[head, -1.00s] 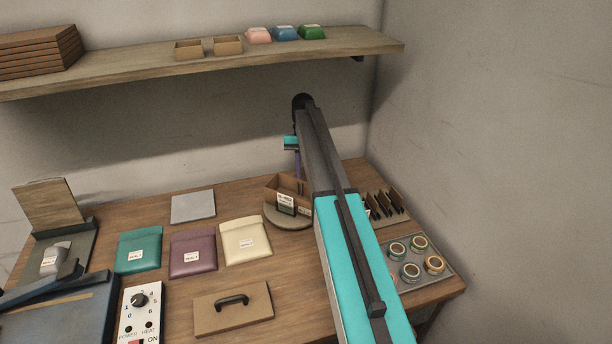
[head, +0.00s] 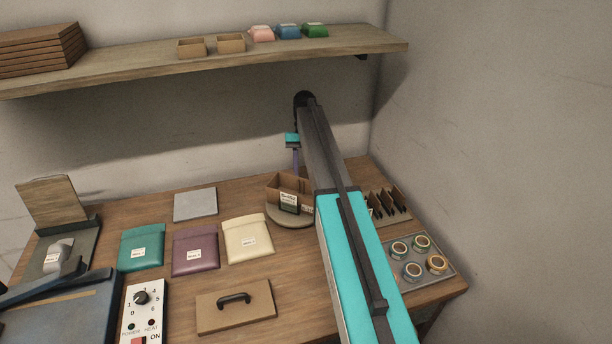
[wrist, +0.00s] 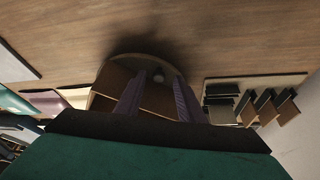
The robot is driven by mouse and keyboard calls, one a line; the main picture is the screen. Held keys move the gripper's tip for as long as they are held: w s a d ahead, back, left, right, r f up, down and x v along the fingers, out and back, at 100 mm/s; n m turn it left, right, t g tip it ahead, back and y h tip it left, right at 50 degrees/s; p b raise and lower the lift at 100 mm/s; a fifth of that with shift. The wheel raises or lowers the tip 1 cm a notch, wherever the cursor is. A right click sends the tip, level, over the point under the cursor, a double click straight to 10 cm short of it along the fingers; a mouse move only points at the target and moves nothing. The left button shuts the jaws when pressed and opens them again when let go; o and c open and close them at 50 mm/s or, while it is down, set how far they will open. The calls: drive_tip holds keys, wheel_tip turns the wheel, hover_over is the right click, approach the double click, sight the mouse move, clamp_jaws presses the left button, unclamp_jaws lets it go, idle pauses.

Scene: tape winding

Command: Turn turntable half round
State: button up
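The round turntable (head: 287,221) stands at the back right of the bench, with an open brown box (head: 275,190) bearing a dark, white-labelled panel on it. My arm hides its right part in the head view. My gripper (head: 296,162) points down at the turntable from behind the box. In the wrist view, the purple fingers of my gripper (wrist: 160,82) are apart above the turntable (wrist: 128,60). A small round knob (wrist: 158,77) shows between the fingertips, with no clear contact. The box (wrist: 155,98) lies partly behind the fingers.
A rack of dark pieces (head: 388,205) and a tray of tape rolls (head: 440,278) stand to the right. Cream (head: 247,238), purple (head: 195,252) and teal (head: 141,246) pouches lie left. A shelf (head: 130,78) runs above.

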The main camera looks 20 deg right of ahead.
drive_tip(key=a+p+v, duration=0.1)
drive_tip(key=p+v, duration=0.5)
drive_tip(key=shift+d+r, duration=0.45)
drive_tip(key=shift+d, duration=0.05)
drive_tip(key=shift+w, duration=0.15)
drive_tip(key=shift+f, duration=0.1)
clamp_jaws()
drive_tip(key=s+d+n+t+y+b, duration=0.3)
drive_tip(key=s+d+n+t+b, duration=0.1)
drive_tip(key=n, duration=1.2)
drive_tip(key=s+d+n+t+y+b, duration=0.3)
drive_tip(key=s+n+t+b, duration=0.3)
drive_tip(key=n, duration=1.1)
drive_tip(key=shift+d+f+y+b, duration=0.3)
drive_tip(key=shift+d+b, duration=0.4)
drive_tip(key=shift+b, duration=0.2)
